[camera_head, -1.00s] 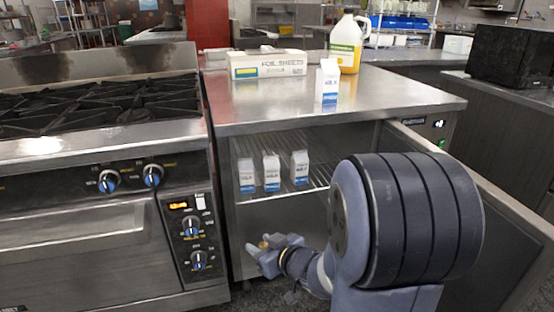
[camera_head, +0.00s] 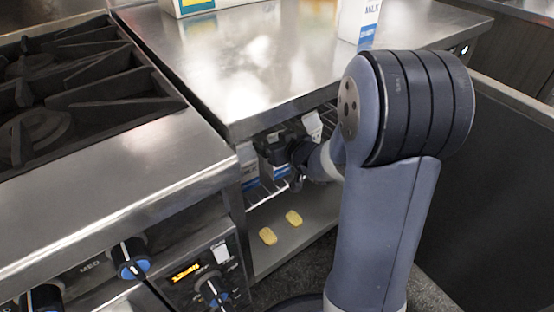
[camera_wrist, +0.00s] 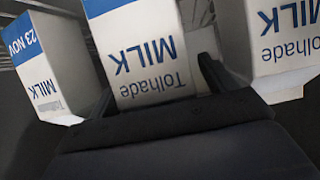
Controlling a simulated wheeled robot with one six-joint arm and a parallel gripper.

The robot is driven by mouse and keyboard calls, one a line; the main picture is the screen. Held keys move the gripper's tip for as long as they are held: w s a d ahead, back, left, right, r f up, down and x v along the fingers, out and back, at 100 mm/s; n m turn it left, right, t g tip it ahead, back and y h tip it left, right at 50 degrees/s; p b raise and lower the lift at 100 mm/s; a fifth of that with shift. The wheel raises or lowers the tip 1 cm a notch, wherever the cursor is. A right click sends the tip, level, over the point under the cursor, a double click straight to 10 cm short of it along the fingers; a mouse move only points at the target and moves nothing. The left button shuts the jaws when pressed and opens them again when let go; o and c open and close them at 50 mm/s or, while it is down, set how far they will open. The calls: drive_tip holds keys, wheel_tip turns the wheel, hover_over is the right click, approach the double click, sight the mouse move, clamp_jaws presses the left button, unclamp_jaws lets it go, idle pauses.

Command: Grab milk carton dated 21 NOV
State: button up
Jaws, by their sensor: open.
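Several white and blue milk cartons are in view. In the wrist view, where the print is upside down, a middle carton (camera_wrist: 140,50) stands between the fingers of my gripper (camera_wrist: 155,95); no date shows on it. A left carton (camera_wrist: 50,70) reads 23 NOV. A right carton (camera_wrist: 285,45) shows no readable date. In the head view my gripper (camera_head: 283,148) is inside the open cabinet at the shelf, partly hiding the cartons. A left shelf carton (camera_head: 248,165) shows beside it. Another carton (camera_head: 358,20) stands on the countertop. The gripper is open around the middle carton.
The steel countertop (camera_head: 240,85) overhangs the cabinet closely above my gripper. The wire shelf (camera_head: 262,192) holds the cartons. Two yellow items (camera_head: 280,227) lie on the cabinet floor. The stove (camera_head: 110,150) is on the left; the open cabinet door (camera_head: 515,160) is on the right.

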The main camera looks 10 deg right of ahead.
drive_tip(key=shift+w+f, duration=0.1)
drive_tip(key=shift+w, duration=0.15)
drive_tip(key=shift+c, duration=0.3)
drive_tip(key=shift+a, duration=0.1)
drive_tip(key=c, duration=1.3)
drive_tip(key=shift+r, duration=0.2)
